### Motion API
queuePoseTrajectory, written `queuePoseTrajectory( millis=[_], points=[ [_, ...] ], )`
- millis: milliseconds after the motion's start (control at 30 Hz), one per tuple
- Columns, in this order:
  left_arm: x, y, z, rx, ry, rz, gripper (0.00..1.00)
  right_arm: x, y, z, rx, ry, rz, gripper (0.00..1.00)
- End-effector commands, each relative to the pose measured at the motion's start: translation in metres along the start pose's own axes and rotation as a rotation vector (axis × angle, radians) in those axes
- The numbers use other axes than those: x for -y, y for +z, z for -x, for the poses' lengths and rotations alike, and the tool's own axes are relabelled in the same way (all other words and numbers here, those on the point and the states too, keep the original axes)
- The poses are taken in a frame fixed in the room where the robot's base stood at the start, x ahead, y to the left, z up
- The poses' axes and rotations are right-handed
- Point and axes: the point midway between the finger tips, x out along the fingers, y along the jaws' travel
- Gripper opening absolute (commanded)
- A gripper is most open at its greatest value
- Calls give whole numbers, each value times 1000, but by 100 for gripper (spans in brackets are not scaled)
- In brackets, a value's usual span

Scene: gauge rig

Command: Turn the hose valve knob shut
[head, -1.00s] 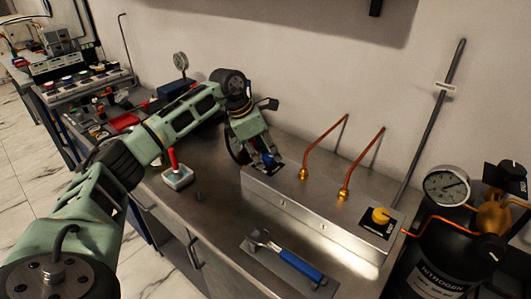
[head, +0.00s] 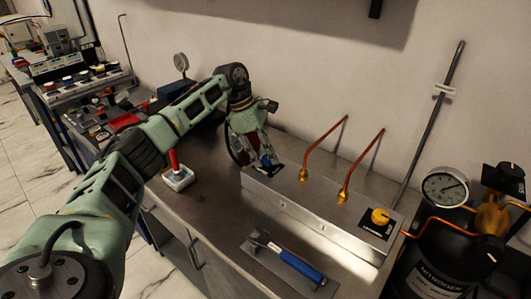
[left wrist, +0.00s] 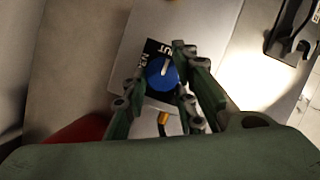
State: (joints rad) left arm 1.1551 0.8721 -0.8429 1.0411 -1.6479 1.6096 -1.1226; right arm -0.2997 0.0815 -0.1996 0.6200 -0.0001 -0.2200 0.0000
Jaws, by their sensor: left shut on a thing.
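The blue valve knob (head: 266,159) sits at the far left end of the metal box (head: 310,222) on the bench. In the left wrist view the knob (left wrist: 161,74) shows a white pointer line facing up the picture, towards partly hidden lettering on its black plate (left wrist: 150,50). My left gripper (head: 262,161) comes down over the knob, with a finger on either side of it, shut on it. The fingers partly hide the plate. My right gripper is not in view.
Two copper pipes (head: 325,145) rise from the box, with a yellow knob (head: 380,216) at its right end. A blue-handled tool (head: 290,262) lies in front. A red-handled joystick (head: 176,172) stands left. A black nitrogen cylinder (head: 445,255) with a gauge stands right.

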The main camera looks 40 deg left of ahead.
Motion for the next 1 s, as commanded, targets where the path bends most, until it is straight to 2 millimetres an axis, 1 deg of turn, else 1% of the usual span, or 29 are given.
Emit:
queuePoseTrajectory(
  millis=[33, 267, 300, 433, 833, 933, 1000],
  points=[
    [-6, 1, 6, 6, 24, 1, 0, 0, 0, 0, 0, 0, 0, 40],
    [-6, 1, 6, 6, 24, 1, 0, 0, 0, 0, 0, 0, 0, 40],
    [-6, 1, 6, 6, 24, 1, 27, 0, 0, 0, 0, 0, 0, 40],
    [-5, 1, 5, 5, 21, 1, 38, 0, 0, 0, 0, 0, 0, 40],
    [-2, 1, 2, 3, 10, -1, 38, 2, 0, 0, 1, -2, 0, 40],
    [-2, 1, 8, 3, 10, -1, 38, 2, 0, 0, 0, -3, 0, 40],
    [-3, 1, 17, 4, 12, 0, 38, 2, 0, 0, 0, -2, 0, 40]
  ],
)
